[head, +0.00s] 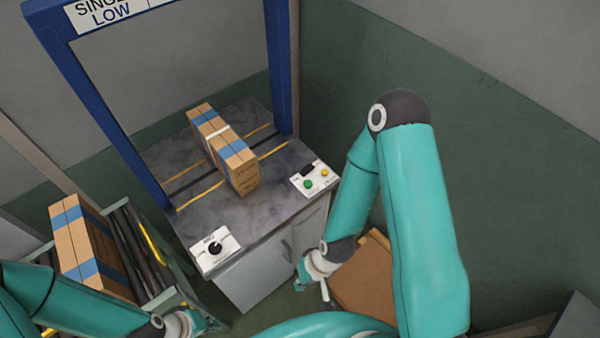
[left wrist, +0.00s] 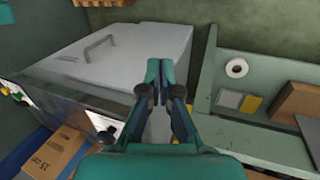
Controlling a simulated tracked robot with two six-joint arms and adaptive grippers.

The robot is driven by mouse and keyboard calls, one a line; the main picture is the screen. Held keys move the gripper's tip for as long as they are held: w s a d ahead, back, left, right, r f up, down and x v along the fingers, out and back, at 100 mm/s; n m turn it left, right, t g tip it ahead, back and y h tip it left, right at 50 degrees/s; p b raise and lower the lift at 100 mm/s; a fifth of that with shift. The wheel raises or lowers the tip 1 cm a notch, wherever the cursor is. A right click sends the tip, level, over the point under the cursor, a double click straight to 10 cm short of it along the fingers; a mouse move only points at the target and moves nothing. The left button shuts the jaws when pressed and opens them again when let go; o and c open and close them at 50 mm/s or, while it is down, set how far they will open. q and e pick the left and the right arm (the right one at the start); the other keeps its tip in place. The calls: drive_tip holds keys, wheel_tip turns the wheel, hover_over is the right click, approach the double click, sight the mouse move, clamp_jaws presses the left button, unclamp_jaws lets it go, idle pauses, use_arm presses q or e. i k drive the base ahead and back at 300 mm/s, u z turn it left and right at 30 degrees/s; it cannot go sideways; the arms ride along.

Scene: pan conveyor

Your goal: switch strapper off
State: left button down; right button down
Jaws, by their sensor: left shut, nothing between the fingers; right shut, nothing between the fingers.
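The strapper (head: 238,215) is a grey-topped machine with a blue arch (head: 283,70). A cardboard box with blue tape (head: 243,175) stands on its top under the arch, with a white band across it. The right panel (head: 315,180) carries a black rocker switch (head: 308,170), a green button (head: 308,184) and a yellow button (head: 324,173). The left panel (head: 215,250) has a black knob. My left gripper (head: 214,326) is low in front of the machine, apart from both panels; in the left wrist view (left wrist: 160,65) it is shut and empty. My right gripper (head: 325,294) is shut, right of the cabinet.
A roller conveyor (head: 150,255) at the left holds another taped box (head: 85,248). A brown carton (head: 365,285) sits low behind my right arm. The left wrist view shows a green bench (left wrist: 230,125) with a white roll (left wrist: 237,68). A wall closes the right side.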

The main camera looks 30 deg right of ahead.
sight(309, 168)
drive_tip(key=k, duration=1.1)
drive_tip(key=z, duration=0.55)
